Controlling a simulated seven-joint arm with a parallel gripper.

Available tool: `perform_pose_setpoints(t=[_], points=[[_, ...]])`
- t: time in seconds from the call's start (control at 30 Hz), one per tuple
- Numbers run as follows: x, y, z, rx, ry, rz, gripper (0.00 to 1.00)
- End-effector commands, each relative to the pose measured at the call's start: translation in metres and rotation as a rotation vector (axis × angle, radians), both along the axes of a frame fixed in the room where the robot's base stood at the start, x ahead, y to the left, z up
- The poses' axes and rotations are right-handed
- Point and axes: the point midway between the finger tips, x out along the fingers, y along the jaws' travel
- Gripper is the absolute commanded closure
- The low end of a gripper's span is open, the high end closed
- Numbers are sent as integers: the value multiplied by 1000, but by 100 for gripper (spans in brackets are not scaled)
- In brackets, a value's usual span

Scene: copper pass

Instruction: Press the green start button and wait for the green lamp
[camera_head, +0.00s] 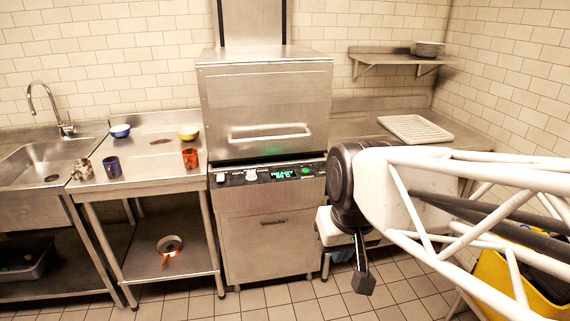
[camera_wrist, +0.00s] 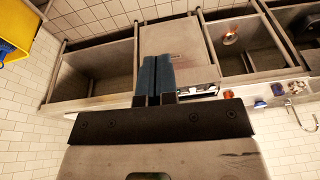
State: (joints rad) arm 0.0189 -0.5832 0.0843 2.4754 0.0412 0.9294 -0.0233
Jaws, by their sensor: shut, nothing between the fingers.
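The steel dishwasher (camera_head: 268,240) stands in the middle of the head view with its hood (camera_head: 265,90) down. Its black control panel (camera_head: 268,174) holds pale knobs, a lit display (camera_head: 284,174) with green text I cannot fully read, and a small green spot (camera_head: 306,171) at its right. I cannot tell whether that spot is the start button or the lamp. A faint green glow shows on the hood's lower edge. My gripper (camera_head: 362,280) points down, right of and below the panel, apart from the machine. In the wrist view its blue fingers (camera_wrist: 153,78) are together and empty.
Left of the machine, a steel table (camera_head: 150,172) carries cups and bowls, beside a sink (camera_head: 40,165). On the right counter lies a white rack (camera_head: 415,129). A yellow bin (camera_head: 495,280) stands at the lower right, near my arm. Floor before the machine is clear.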

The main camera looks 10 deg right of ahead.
Motion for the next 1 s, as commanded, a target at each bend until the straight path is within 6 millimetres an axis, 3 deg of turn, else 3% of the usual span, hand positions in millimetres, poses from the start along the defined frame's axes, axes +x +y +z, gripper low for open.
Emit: perform_pose_setpoints(t=[0.53,1.0], points=[[120,4,30,121,-29,16,100],[232,-2,39,218,-71,22,100]])
